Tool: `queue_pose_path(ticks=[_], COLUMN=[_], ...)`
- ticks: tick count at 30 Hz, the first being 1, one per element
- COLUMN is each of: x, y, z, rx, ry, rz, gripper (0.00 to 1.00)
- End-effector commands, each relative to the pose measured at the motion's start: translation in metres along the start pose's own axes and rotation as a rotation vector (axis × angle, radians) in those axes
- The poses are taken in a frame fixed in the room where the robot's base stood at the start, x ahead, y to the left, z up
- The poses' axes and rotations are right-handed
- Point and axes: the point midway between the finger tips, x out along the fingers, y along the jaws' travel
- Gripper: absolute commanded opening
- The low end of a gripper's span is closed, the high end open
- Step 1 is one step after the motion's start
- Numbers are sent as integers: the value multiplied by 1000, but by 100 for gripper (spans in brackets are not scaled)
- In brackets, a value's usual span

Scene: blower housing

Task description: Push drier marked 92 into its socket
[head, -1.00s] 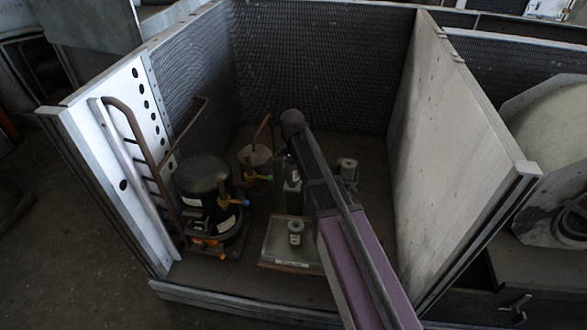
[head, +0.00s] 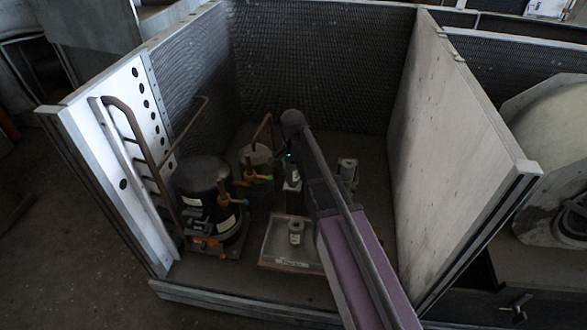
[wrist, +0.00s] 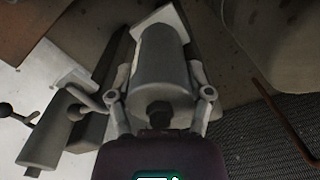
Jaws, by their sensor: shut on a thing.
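My gripper (wrist: 160,62) is shut on a grey cylindrical drier (wrist: 163,75), with one finger on each side of it. A dark stub shows at the drier's near end, and a pale square shape shows at its far end. No number can be read on it, so I cannot tell whether it is marked 92. The socket and the drier's seating cannot be made out.
A grey canister (head: 347,170) stands right of my arm. A black compressor (head: 208,200) with pipes and a smaller vessel (head: 256,157) stand left. Housing walls (head: 450,150) enclose the floor.

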Motion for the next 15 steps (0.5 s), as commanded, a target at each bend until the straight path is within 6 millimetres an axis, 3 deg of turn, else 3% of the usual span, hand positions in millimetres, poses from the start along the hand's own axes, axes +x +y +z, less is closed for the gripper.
queue_pose_path(ticks=[2, 3, 5, 6, 15], x=[0, 0, 0, 0, 0], y=[0, 0, 0, 0, 0], z=[0, 0, 0, 0, 0], rx=[0, 0, 0, 0, 0], ry=[0, 0, 0, 0, 0], rz=[0, 1, 1, 0, 0], gripper=[5, 78, 95, 100, 100])
